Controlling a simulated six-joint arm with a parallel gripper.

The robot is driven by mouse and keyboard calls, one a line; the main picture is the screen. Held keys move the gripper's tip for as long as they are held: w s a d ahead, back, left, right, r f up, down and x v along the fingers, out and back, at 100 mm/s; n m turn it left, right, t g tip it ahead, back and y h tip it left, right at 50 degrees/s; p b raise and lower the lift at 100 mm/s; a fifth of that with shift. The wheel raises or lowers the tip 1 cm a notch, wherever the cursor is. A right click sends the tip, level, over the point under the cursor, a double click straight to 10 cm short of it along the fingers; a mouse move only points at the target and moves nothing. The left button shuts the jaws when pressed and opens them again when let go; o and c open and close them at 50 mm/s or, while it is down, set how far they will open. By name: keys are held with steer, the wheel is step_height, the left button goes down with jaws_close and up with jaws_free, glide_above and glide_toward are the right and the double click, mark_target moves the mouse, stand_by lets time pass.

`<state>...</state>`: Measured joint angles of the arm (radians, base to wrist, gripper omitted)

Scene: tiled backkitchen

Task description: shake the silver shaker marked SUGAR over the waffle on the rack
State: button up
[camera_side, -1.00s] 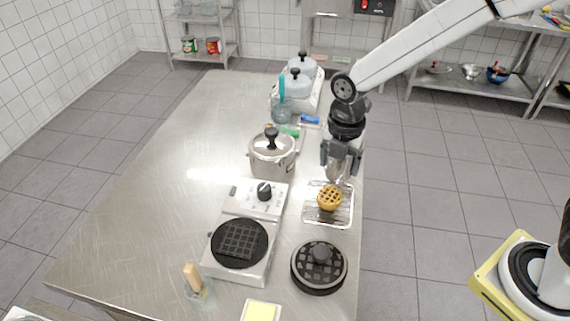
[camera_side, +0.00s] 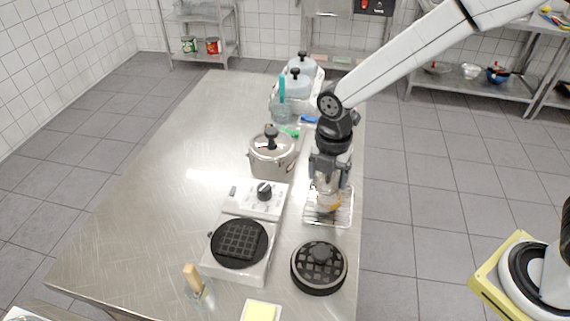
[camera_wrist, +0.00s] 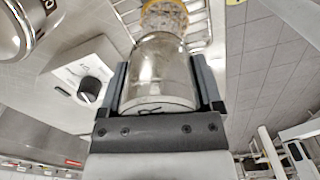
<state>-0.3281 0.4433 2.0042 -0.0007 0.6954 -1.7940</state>
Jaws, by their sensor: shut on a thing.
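My gripper (camera_side: 327,186) is shut on a silver shaker (camera_side: 325,187), held over the wire rack (camera_side: 343,217). In the wrist view the shaker (camera_wrist: 162,72) sits between the two fingers, with part of a dark marking at its near end; the full word cannot be read. The golden waffle (camera_side: 333,208) lies on the rack, mostly hidden behind the shaker in the side view. In the wrist view the waffle (camera_wrist: 165,14) shows just beyond the shaker's far end. I cannot tell whether any sugar is falling.
A waffle iron base (camera_side: 238,243) with a dial stands left of the rack, its round black lid (camera_side: 319,268) in front of the rack. A lidded steel pot (camera_side: 272,153) stands behind left. The left counter is clear.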

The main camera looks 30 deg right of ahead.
steer(key=d, duration=0.3)
steer(key=a, duration=0.3)
steer(key=shift+a, duration=0.1)
steer(key=d, duration=0.3)
steer(key=shift+d, duration=0.1)
steer(key=a, duration=0.3)
steer(key=shift+a, duration=0.1)
steer(key=d, duration=0.3)
steer(key=shift+d, duration=0.1)
steer(key=a, duration=0.3)
steer(key=shift+a, duration=0.15)
steer(key=d, duration=0.3)
steer(key=shift+w+d+r, duration=0.1)
steer(key=shift+r, duration=0.05)
